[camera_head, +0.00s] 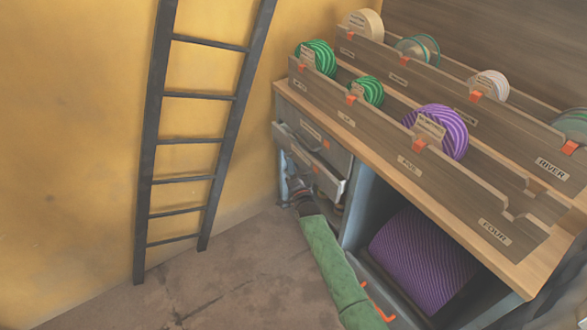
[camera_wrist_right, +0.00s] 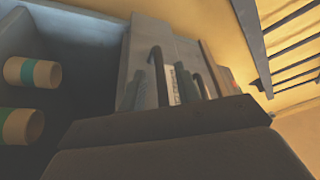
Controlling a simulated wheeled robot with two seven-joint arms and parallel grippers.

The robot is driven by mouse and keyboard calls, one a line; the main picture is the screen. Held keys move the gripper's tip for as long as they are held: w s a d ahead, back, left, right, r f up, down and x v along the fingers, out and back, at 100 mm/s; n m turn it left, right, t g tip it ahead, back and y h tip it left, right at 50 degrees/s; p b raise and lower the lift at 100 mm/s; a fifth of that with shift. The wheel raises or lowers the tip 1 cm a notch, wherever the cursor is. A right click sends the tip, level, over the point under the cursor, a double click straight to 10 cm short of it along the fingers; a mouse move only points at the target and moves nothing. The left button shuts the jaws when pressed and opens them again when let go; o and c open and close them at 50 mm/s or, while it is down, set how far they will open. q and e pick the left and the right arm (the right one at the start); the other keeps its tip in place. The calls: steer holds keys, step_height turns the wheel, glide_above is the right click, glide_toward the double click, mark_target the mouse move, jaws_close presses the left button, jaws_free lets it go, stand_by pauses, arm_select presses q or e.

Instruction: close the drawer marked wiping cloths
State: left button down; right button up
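In the head view, the wooden cabinet has a small drawer stack on its left side. One grey drawer (camera_head: 308,160) there is pulled out, with its front standing clear of the cabinet. A closed-looking drawer front (camera_head: 318,135) with a small label and an orange tab is just above it. The labels are too small to read, so I cannot tell which is marked wiping cloths. My right gripper (camera_head: 298,190) is low beside the open drawer, at the end of my green-sleeved arm; its fingers are not clear. In the right wrist view, grey panels with a dark bar-like handle (camera_wrist_right: 157,75) are close ahead. My left gripper is out of view.
A dark ladder (camera_head: 190,140) leans on the yellow wall at left. An open compartment with a purple striped roll (camera_head: 425,255) lies right of the drawers. Racks of striped discs (camera_head: 445,130) stand on top. Floor at left is clear. Cream-and-teal cylinders (camera_wrist_right: 32,72) show in the wrist view.

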mark_target(305, 168)
jaws_close()
steer(key=w+d, duration=0.1)
steer(key=w+d+b, duration=0.1)
steer(key=d, duration=0.1)
steer(key=shift+w+d, duration=0.15)
steer(key=shift+d, duration=0.1)
steer(key=shift+r, duration=0.1)
jaws_free()
steer(key=shift+d, duration=0.1)
steer(key=shift+v, duration=3.9)
